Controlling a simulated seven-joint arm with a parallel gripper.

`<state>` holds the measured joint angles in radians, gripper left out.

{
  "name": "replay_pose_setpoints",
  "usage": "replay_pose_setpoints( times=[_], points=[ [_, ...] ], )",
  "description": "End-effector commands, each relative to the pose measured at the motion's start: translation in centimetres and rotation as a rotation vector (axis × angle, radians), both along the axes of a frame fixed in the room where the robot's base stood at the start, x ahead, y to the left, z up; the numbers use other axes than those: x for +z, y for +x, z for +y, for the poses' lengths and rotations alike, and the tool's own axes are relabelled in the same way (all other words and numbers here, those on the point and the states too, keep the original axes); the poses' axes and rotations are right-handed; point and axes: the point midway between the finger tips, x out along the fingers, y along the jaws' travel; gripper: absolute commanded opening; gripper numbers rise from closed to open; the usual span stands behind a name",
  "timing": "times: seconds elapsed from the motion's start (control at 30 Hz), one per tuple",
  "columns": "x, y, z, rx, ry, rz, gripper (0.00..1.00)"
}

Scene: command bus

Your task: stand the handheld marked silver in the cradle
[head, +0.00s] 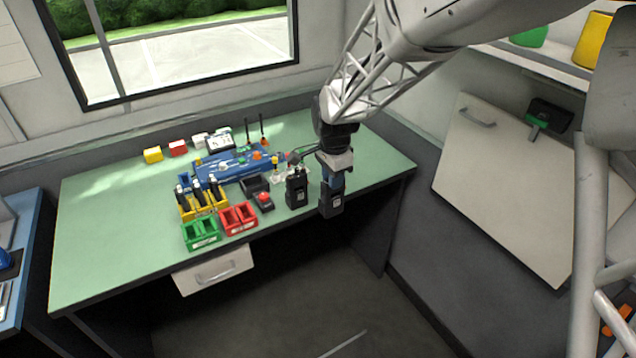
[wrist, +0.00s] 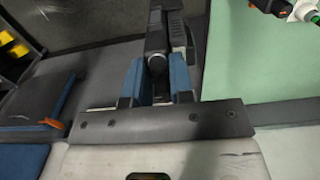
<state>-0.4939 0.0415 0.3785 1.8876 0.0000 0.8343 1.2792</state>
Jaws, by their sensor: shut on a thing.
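My gripper (head: 333,182) hangs at the front right of the green table, its blue fingers shut on a black handheld (head: 330,203). The handheld hangs below the fingers, at or just past the table's front edge. In the wrist view the handheld (wrist: 157,38) sits between the blue fingers (wrist: 157,80). A silver mark cannot be made out on it. Another black handheld-like unit (head: 296,190) stands upright just left of my gripper. A low black open box (head: 254,187), perhaps the cradle, is left of that; I cannot tell for sure.
A yellow rack (head: 203,207) holds several dark handhelds. The table's left side (head: 110,220) is clear.

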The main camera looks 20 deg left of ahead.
Motion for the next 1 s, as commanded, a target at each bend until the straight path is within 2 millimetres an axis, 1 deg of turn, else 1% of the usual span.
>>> replay_pose_setpoints(
  times=[0.17, 0.4, 0.5, 0.7, 1.0],
  points=[
    [0.4, 3.3, 1.5, -0.001, 0.001, -0.002, 0.0],
    [0.7, 8.7, 3.8, -0.001, 0.001, -0.001, 0.0],
    [0.8, 10.6, 4.5, -0.002, 0.001, -0.002, 0.0],
    [0.9, 13.4, 5.6, -0.002, 0.001, -0.003, 0.0],
    [0.9, 15.8, 6.6, -0.002, 0.001, -0.002, 0.0]
  ],
)
